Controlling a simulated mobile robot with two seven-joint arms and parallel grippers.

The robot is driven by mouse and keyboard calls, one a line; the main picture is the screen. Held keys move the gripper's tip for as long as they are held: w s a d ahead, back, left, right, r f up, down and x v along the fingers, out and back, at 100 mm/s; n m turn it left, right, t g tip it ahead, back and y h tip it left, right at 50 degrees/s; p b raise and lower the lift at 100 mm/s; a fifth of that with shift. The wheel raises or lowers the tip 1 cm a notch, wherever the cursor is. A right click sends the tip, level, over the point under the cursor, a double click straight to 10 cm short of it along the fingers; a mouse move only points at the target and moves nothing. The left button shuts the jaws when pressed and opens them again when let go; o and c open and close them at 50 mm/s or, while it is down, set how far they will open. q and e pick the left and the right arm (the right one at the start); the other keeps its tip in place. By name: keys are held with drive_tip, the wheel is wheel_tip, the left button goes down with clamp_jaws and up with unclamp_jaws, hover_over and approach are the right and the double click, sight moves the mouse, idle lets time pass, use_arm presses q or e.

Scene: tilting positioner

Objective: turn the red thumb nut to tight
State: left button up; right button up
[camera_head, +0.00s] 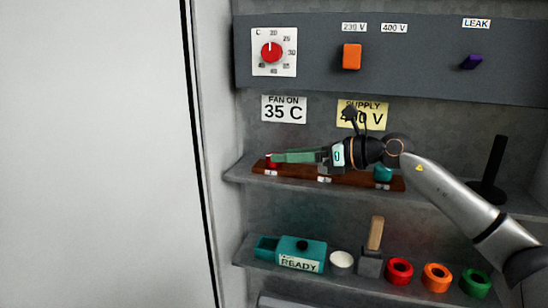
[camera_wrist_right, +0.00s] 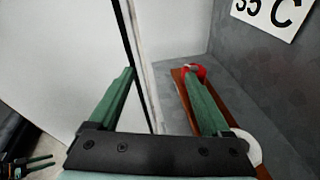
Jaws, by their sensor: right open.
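The red thumb nut (camera_head: 271,161) sits at the left end of a brown board (camera_head: 350,179) on the upper shelf. My right gripper (camera_head: 274,157) reaches left along the board, its green fingers close to the nut and partly covering it. In the right wrist view the two fingers (camera_wrist_right: 160,74) are wide apart with nothing between them. There the nut (camera_wrist_right: 201,70) shows behind the tip of the right-hand finger; I cannot tell whether they touch. In that view a small dark gripper with green fingers, apparently my left gripper (camera_wrist_right: 38,163), shows at the lower left.
A teal part (camera_head: 383,174) sits at the board's right end. A black post (camera_head: 495,165) stands right on the shelf. A white wall panel (camera_head: 95,150) fills the left.

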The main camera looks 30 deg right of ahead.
drive_tip(key=d+h, duration=0.1)
drive_tip(key=d, duration=0.1)
drive_tip(key=s+d+r, duration=0.1)
drive_tip(key=d, duration=0.1)
drive_tip(key=d+h, duration=0.1)
drive_tip(key=d, duration=0.1)
drive_tip(key=shift+s+r+n+g+h, duration=0.15)
drive_tip(key=shift+s+n+g+h, duration=0.15)
drive_tip(key=shift+s+g, duration=0.1)
drive_tip(key=shift+w, duration=0.15)
drive_tip(key=p+x, duration=0.4)
drive_tip(key=x, duration=0.7)
drive_tip(key=shift+a, duration=0.1)
drive_tip(key=shift+w+a+f, duration=0.25)
drive_tip(key=shift+w+f, duration=0.15)
drive_tip(key=shift+w, duration=0.05)
